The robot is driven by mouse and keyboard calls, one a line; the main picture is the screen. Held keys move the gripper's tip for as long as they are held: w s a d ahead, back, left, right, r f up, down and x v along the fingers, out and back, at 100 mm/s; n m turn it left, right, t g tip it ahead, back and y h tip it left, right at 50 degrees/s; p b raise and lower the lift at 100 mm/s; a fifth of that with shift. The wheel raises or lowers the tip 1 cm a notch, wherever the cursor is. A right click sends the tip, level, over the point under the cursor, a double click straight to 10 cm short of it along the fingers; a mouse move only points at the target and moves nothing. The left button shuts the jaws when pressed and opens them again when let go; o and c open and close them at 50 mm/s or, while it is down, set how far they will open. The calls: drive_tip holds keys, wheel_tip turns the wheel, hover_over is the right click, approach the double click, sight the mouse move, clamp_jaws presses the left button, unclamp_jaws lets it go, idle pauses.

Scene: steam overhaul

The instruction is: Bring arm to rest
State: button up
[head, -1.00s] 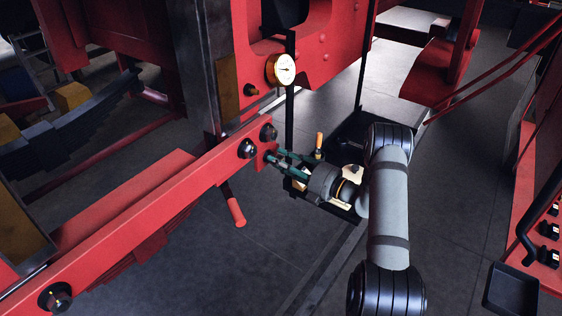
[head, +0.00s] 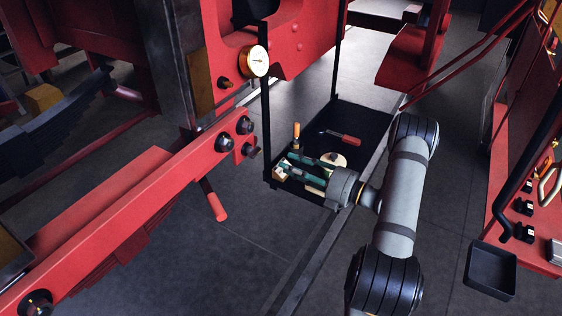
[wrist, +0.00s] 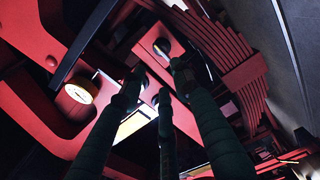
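My gripper (head: 297,170) has dark green fingers and points left in the head view, in front of the black hanging tray. Its fingertips are apart from the bolt heads at the end of the red beam (head: 150,208). In the wrist view, the fingers of my gripper (wrist: 160,85) reach up the picture with visible gaps between their tips. Nothing shows between them. The gripper is open and empty.
The black tray (head: 368,118) hangs on rods behind my gripper and holds a red-handled screwdriver (head: 345,138) and a pale round piece (head: 331,159). A dial gauge (head: 254,61) is at upper left. A red bench with a small black bin (head: 491,271) is at right.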

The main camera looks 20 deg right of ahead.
sight(257, 153)
drive_tip(key=shift+s+d, duration=0.1)
drive_tip(key=shift+s, duration=0.1)
drive_tip(key=x, duration=1.2)
drive_tip(key=shift+w+f, duration=0.1)
drive_tip(key=shift+f+n+b, duration=0.1)
drive_tip(key=shift+n+b, duration=0.35)
drive_tip(key=shift+n, duration=0.65)
drive_tip(key=shift+r, duration=0.2)
